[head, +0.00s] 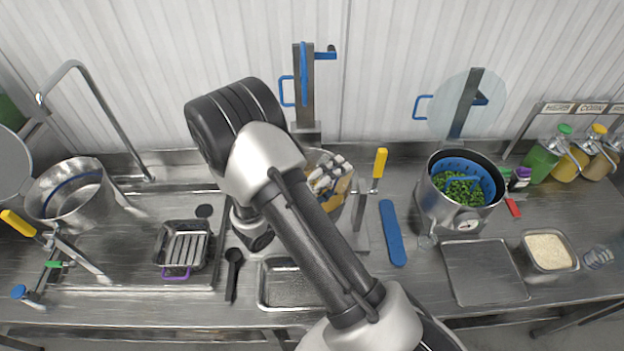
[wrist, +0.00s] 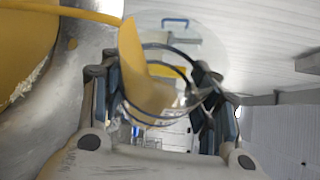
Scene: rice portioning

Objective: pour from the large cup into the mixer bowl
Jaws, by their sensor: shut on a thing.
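In the wrist view my gripper (wrist: 165,100) is shut on a clear cup (wrist: 183,98), whose dark-edged rims show between the fingers. A yellow curved shape shows through or beside the cup; I cannot tell whether it is inside. A large yellow-orange surface (wrist: 22,45), with white grains along its edge, lies close on the left; it may be the mixer bowl's inside. In the head view my gripper (head: 326,176) is partly hidden behind my forearm, over a yellowish, grey-walled container (head: 341,197). The cup's contents and exact tilt cannot be made out.
A steel pot with a blue basket of green peas (head: 460,183) stands right. A steel tray (head: 484,273), a rice pan (head: 547,251) and a blue flat tool (head: 392,232) lie on the counter. A large steel pot (head: 72,204) stands left. A yellow-handled tool stands beside my gripper.

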